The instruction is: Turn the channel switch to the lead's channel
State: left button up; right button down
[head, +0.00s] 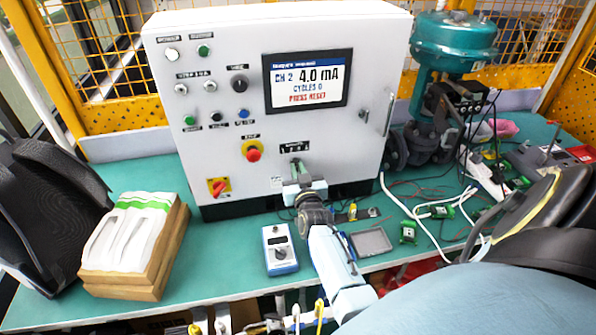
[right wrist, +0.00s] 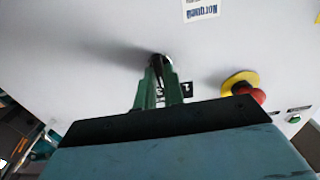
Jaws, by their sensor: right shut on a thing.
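A white control cabinet (head: 225,130) stands on the table. Its screen (head: 307,80) reads CH 2, 4.0 mA, CYCLES 0, PRESS RESET. A black label (head: 293,148) with small markings sits low on the cabinet's front. My right gripper (head: 297,168) is at the panel just below this label. In the right wrist view its green fingers (right wrist: 160,72) are shut on a small dark knob, the channel switch (right wrist: 158,58). The fingers hide most of the knob, so I cannot tell where it points. I cannot tell which channel the lead is on. My left gripper is not in view.
A red emergency button (head: 253,154) is left of my right gripper. A blue handheld meter (head: 280,250), a grey tray (head: 371,242) and small green modules (head: 408,232) lie in front. A teal valve actuator (head: 455,45) and cables stand right.

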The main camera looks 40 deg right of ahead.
jog(key=shift+m, duration=0.3)
jog(key=m, duration=0.4)
jog(key=shift+f, duration=0.1)
jog(key=shift+m, duration=2.2)
jog(key=c, duration=1.5)
grip_release()
jog(key=v, duration=1.3)
jog(key=shift+s, duration=0.2)
jog(key=shift+a, duration=0.1)
